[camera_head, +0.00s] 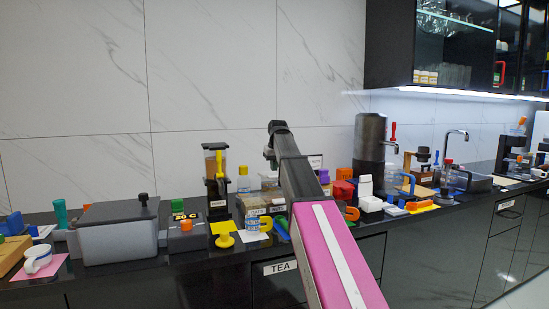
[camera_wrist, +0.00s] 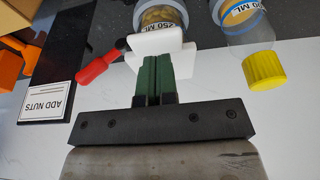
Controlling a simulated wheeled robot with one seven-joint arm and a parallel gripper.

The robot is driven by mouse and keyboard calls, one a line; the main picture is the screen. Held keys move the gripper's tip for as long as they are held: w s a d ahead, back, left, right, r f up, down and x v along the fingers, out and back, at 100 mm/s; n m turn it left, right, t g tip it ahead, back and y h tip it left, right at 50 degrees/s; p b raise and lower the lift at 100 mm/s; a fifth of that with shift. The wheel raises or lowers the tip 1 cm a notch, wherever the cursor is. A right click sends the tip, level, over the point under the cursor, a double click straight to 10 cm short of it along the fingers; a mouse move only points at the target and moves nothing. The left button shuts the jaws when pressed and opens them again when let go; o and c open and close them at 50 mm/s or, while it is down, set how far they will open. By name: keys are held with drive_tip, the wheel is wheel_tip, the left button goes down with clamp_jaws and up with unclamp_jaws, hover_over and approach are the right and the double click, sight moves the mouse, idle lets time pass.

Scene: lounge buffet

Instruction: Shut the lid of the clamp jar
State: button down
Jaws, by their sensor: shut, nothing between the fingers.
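In the wrist view a clear jar (camera_wrist: 158,14) with nut-like contents and a 250 ML label stands at the top edge, partly cut off. A white angled piece (camera_wrist: 157,44) lies in front of it, and a red handle (camera_wrist: 97,66) with a black end sits at its left. I cannot tell for sure which of these is the lid. My gripper (camera_wrist: 154,66) is shut and empty. Its green fingertips overlap the white piece in the picture; I cannot tell whether they touch. In the head view my arm hides the fingers and the jar cannot be picked out.
A second clear container (camera_wrist: 241,18) and a yellow cap (camera_wrist: 264,70) are at the right in the wrist view. An ADD NUTS card (camera_wrist: 46,101) is at the left. In the head view a grey lidded box (camera_head: 118,238) and a dark dispenser (camera_head: 369,145) stand on the crowded counter.

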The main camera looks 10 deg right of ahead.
drive_tip(key=shift+s+f, duration=0.1)
drive_tip(key=shift+f, duration=0.8)
